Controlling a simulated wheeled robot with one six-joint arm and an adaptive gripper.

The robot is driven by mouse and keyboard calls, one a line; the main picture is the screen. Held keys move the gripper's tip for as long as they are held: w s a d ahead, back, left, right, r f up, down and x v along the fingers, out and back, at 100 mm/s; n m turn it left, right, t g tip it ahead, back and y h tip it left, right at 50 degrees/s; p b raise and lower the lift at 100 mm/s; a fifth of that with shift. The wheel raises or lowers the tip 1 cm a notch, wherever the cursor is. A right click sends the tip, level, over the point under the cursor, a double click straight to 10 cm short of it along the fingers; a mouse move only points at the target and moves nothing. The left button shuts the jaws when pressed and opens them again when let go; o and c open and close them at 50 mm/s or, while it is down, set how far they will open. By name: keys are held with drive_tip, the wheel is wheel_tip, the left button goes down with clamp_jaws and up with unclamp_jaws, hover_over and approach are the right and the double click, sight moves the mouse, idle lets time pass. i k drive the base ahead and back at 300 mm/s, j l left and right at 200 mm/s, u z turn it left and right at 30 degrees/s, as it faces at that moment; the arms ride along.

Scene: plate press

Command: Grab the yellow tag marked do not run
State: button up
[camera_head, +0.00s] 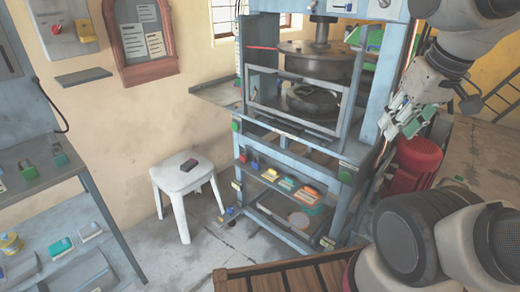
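Small yellow and orange flat pieces lie on the middle shelf of the blue press; one yellow piece (271,174) is at its left, and an orange-yellow piece (305,196) is farther right. A yellowish piece (86,30) also hangs on the wall panel at the upper left. Their markings are too small to read, so I cannot tell which is the do not run tag. My gripper (402,112) is at the right, in front of the press's right post and away from these pieces. Its fingers blend with the background, and I cannot tell whether it is open.
The blue press (350,150) stands at centre right, with a red motor (412,165) beside it. A white stool (185,182) bears a dark box (184,166). A grey shelf unit (95,200) is at left. Slatted wood (290,277) lies in front. Floor between stool and shelf is clear.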

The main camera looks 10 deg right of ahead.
sight(271, 174)
drive_tip(key=i+j+z, duration=0.15)
drive_tip(key=z, duration=0.7)
drive_tip(key=i+j+z, duration=0.15)
drive_tip(key=j+z, duration=0.25)
drive_tip(key=j, duration=0.3)
drive_tip(key=j+z, duration=0.4)
drive_tip(key=j, duration=2.15)
drive_tip(key=i+z, duration=0.05)
